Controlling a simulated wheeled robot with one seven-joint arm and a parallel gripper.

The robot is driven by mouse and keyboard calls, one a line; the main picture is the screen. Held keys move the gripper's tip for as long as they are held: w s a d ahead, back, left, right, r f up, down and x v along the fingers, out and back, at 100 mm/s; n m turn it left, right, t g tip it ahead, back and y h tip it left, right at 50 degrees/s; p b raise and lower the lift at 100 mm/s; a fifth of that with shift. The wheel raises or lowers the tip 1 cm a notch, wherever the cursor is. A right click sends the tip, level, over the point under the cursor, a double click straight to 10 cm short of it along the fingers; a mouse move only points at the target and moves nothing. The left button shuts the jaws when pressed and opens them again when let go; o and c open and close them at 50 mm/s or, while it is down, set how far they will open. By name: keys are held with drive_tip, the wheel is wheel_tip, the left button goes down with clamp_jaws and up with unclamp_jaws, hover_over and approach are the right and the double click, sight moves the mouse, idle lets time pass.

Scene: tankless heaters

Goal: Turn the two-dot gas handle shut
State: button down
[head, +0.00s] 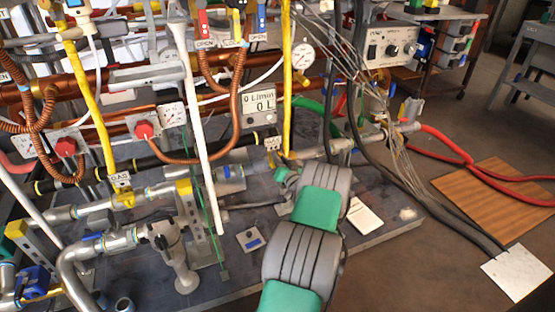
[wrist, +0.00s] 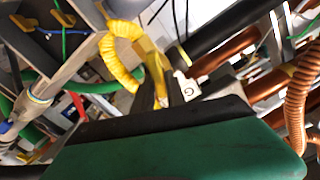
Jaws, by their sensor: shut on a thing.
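A yellow gas handle (head: 272,160) sits on the pipework in the head view, just below a small pale tag (head: 273,143). In the wrist view the yellow handle (wrist: 159,84) stands between the two dark fingers of my gripper (wrist: 163,98), which are shut on it. A white tag with a letter G (wrist: 188,88) is right beside the fingers. In the head view my gripper (head: 284,174) is at the handle, largely hidden by my own arm. Dots on the tag cannot be made out. Another yellow gas handle (head: 124,200) is at the left, under a GAS tag (head: 120,181).
Copper pipes (head: 90,90) and yellow hoses (head: 88,95) crowd the left and back. A yellow hose (wrist: 118,60) curves close by my gripper in the wrist view. A white post (head: 197,110) stands left of my arm. Red hoses (head: 450,145) and a wooden board (head: 500,195) lie right.

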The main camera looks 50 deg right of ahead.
drive_tip(key=m, duration=0.4)
drive_tip(key=m+b, duration=0.1)
drive_tip(key=m, duration=0.1)
drive_tip(key=shift+s+d+f+m, duration=0.2)
drive_tip(key=shift+f+m, duration=0.1)
drive_tip(key=shift+f, duration=0.1)
drive_tip(key=m, duration=0.6)
drive_tip(key=shift+d+f, duration=0.15)
drive_tip(key=shift+f, duration=0.2)
drive_tip(key=c, duration=1.4)
unclamp_jaws()
drive_tip(key=shift+c, duration=0.2)
drive_tip(key=shift+s, duration=0.1)
drive_tip(key=p+v, duration=0.2)
drive_tip(key=v, duration=0.5)
drive_tip(key=shift+s+a, duration=0.2)
drive_tip(key=shift+s, duration=0.1)
